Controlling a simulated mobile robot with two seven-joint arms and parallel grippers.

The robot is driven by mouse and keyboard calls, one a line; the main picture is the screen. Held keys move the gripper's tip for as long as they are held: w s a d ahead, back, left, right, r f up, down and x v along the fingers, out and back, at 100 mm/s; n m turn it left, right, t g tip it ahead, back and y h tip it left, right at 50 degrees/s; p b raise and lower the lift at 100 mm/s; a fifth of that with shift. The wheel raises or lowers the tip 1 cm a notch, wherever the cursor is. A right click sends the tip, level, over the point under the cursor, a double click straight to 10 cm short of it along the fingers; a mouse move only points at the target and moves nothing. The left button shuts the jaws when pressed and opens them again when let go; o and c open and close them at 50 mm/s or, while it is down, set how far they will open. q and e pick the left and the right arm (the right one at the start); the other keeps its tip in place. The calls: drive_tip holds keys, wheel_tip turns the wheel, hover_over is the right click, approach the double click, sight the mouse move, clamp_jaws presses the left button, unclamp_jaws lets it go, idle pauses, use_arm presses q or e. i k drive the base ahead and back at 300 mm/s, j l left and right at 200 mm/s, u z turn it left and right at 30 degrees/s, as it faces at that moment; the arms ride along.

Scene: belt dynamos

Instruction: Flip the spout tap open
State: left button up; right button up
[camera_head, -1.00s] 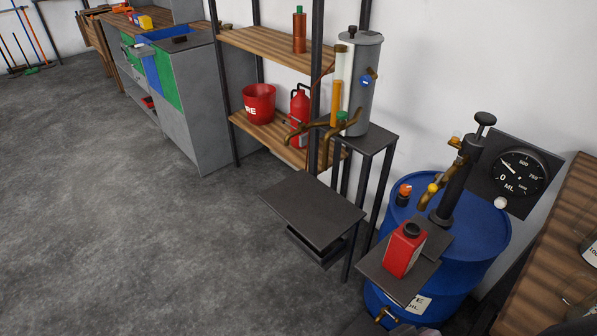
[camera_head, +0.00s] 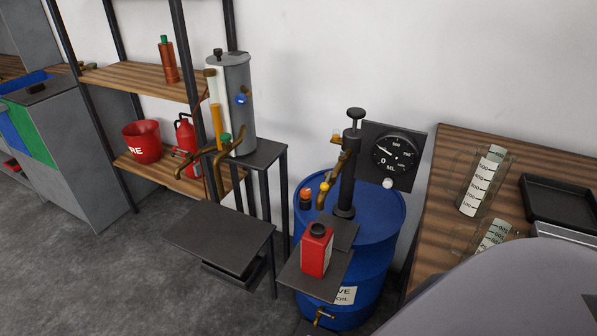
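A blue drum (camera_head: 371,236) carries a black hand pump (camera_head: 347,173) with a brass spout (camera_head: 333,177) angled down to the left and a yellow knob (camera_head: 323,187) on it. Another brass tap (camera_head: 322,316) sits low on the drum's front. A grey cylinder (camera_head: 236,105) on a stand to the left also has brass spouts (camera_head: 212,158) and a green knob (camera_head: 225,138). I cannot tell which of these is the spout tap, or how any tap is set. Neither of my grippers is in view.
A red can (camera_head: 316,249) stands on a dark plate (camera_head: 305,274) before the drum. A round gauge (camera_head: 396,152) is behind the pump. A wooden bench (camera_head: 440,222) with measuring jugs (camera_head: 482,183) is at right. A low dark table (camera_head: 221,238) and shelves (camera_head: 150,78) are at left.

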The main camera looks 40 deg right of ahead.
sight(323, 185)
drive_tip(key=z, duration=0.95)
drive_tip(key=j+z, duration=0.1)
drive_tip(key=z, duration=0.25)
drive_tip(key=i+j+z, duration=0.1)
drive_tip(key=z, duration=0.3)
drive_tip(key=j+z, duration=0.2)
drive_tip(key=z, duration=0.15)
drive_tip(key=j+z, duration=0.7)
drive_tip(key=k+j+z, duration=0.2)
drive_tip(key=j, duration=0.2)
drive_tip(key=j+z, duration=0.15)
drive_tip(key=j, duration=0.25)
